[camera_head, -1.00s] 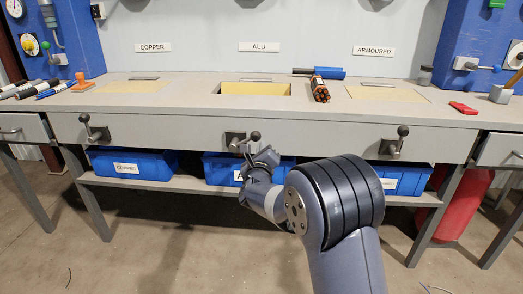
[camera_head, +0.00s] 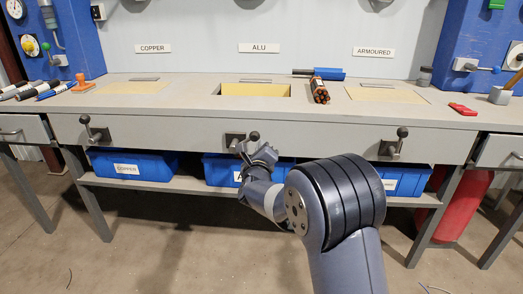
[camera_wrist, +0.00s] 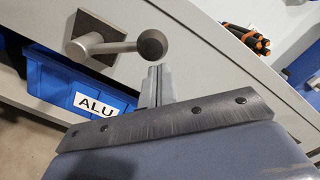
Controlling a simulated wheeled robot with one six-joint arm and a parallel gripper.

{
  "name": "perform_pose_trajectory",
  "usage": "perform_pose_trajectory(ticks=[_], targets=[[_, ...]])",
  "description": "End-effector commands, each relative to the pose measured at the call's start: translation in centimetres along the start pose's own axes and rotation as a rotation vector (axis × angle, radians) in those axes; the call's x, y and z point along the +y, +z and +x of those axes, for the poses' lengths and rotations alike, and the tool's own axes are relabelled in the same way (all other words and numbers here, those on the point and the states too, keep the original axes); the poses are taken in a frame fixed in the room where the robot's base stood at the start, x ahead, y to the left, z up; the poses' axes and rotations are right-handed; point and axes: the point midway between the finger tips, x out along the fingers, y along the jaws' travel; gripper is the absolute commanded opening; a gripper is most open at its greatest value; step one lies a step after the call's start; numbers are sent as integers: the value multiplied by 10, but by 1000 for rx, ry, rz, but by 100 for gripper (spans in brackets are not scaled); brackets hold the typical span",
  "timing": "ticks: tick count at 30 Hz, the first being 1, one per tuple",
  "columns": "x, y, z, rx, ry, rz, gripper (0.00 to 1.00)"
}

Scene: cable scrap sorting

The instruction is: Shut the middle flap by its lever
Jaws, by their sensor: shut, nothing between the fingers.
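The middle flap (camera_head: 255,89) under the ALU sign is open. Its slot in the bench top shows a yellow surface sunk below dark edges. Its lever (camera_head: 254,136) sticks out from a dark plate on the bench front. In the wrist view the lever (camera_wrist: 115,46) runs sideways from its plate to a dark ball knob. My gripper (camera_head: 247,149) is just below the knob in the head view. In the wrist view my gripper (camera_wrist: 157,74) is shut and empty, its fingertips close below the knob. I cannot tell whether they touch it.
Left lever (camera_head: 94,130) and right lever (camera_head: 394,145) stand on the same bench front. Blue bins (camera_head: 133,164) sit on the shelf below. A cable bundle (camera_head: 319,91) lies right of the middle slot. The COPPER and ARMOURED flaps look level with the top.

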Motion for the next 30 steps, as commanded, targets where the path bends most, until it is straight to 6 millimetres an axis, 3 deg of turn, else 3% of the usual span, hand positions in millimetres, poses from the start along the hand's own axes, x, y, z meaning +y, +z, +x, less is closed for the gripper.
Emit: perform_pose_trajectory(ticks=[8,18,30], targets=[[-10,18,1,-3,7,-155,0],[-18,50,2,-3,24,-476,0],[-12,79,4,-3,42,-804,0]])
